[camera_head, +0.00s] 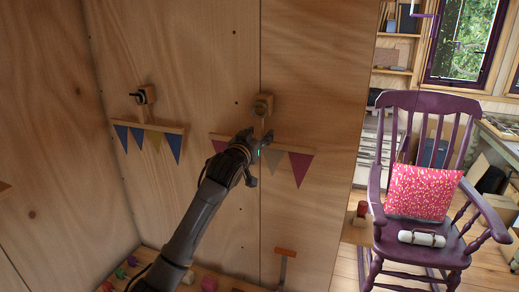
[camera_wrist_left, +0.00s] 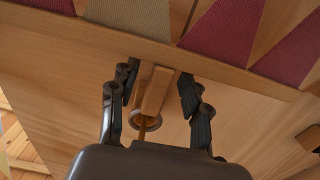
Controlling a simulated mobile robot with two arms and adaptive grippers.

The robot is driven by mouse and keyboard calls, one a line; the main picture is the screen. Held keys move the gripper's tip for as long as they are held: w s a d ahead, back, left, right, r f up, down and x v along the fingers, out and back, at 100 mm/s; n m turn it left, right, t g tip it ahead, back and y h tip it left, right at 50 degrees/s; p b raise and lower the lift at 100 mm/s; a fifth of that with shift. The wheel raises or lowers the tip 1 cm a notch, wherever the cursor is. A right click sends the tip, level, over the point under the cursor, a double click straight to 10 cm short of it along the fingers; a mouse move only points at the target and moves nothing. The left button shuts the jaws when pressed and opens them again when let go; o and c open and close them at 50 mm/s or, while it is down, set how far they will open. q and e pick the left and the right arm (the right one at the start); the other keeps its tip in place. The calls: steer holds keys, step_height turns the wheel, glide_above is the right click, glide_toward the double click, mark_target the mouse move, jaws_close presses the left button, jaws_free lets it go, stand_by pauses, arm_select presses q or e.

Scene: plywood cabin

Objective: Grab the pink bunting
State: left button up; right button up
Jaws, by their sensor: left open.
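The pink bunting (camera_head: 299,165) hangs on the plywood wall from a wooden bar, with dark pink flags and a beige one; a wooden stem rises from the bar to a peg. It also shows at the top of the left wrist view (camera_wrist_left: 225,35), where its stem (camera_wrist_left: 155,92) lies between my fingers. My left gripper (camera_head: 259,160) is open in front of this bunting and hides part of its bar and flags. In the wrist view its fingers (camera_wrist_left: 157,78) stand either side of the stem; contact cannot be told. My right gripper is not in view.
A second bunting (camera_head: 150,139) with blue and yellow flags hangs to the left. Below is a wooden surface with colourful items (camera_head: 128,268). A purple rocking chair (camera_head: 399,125) with a pink cushion (camera_head: 422,190) stands at the right, beyond the wall's edge.

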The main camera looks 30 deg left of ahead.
arm_select(q)
steer(key=shift+x, duration=0.8)
steer(key=shift+f, duration=0.1)
steer(key=shift+s, duration=0.1)
steer(key=shift+c, duration=0.4)
jaws_close()
